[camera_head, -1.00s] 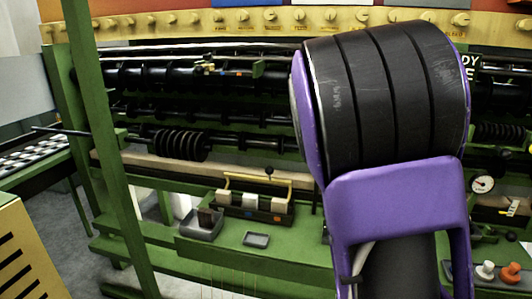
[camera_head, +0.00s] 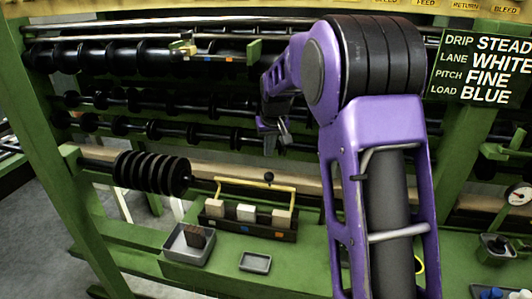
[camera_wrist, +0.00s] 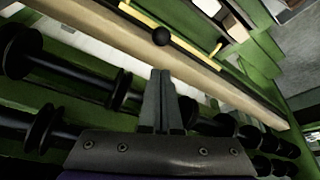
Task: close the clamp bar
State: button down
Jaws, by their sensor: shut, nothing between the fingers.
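The clamp bar (camera_head: 245,183) is a thin yellow bail with a black ball knob (camera_head: 269,177). It stands raised at the back of a dark block holder (camera_head: 256,230) that carries three pale blocks. In the wrist view the clamp bar (camera_wrist: 140,17) and its knob (camera_wrist: 161,36) show at the top, beyond my fingertips. My gripper (camera_wrist: 158,72) is shut and empty, its fingers pointing toward the knob but apart from it. In the head view my gripper (camera_head: 284,137) hangs above and behind the bar, small and partly dark.
A black-ringed spool roller (camera_head: 150,172) sticks out left of the holder. A grey tray with a brown block (camera_head: 189,243) and a small empty tray (camera_head: 255,262) lie on the green shelf. A pale beam (camera_head: 310,188) and dark roller shafts run behind.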

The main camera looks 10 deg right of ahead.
jog(key=x, duration=0.9)
jog(key=shift+s+d, duration=0.1)
